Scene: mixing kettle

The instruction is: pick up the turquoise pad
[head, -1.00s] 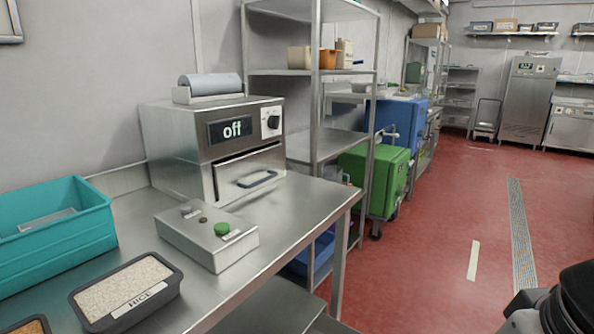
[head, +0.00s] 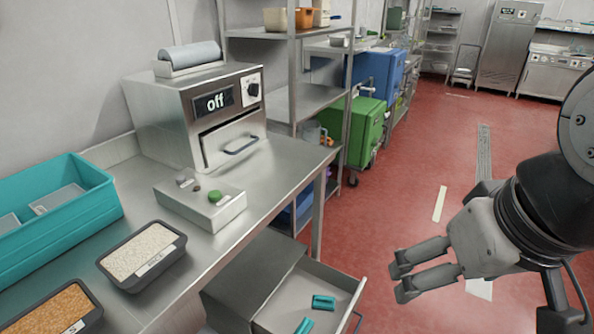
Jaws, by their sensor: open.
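Two small turquoise things lie in the open drawer (head: 284,287) below the table. One turquoise pad (head: 323,302) lies towards the drawer's right side. The other turquoise piece (head: 304,326) is nearer, cut off by the picture's bottom edge; I cannot tell whether it is the same kind. My gripper (head: 398,280) is open and empty. It hangs over the floor to the right of the drawer, apart from both pieces, its fingers pointing left.
The steel table (head: 255,215) holds a turquoise bin (head: 85,205), a rice tray (head: 143,252), another grain tray (head: 55,310), a button box (head: 200,205) and a machine reading "off" (head: 190,120). A shelf rack and green cart (head: 366,130) stand behind.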

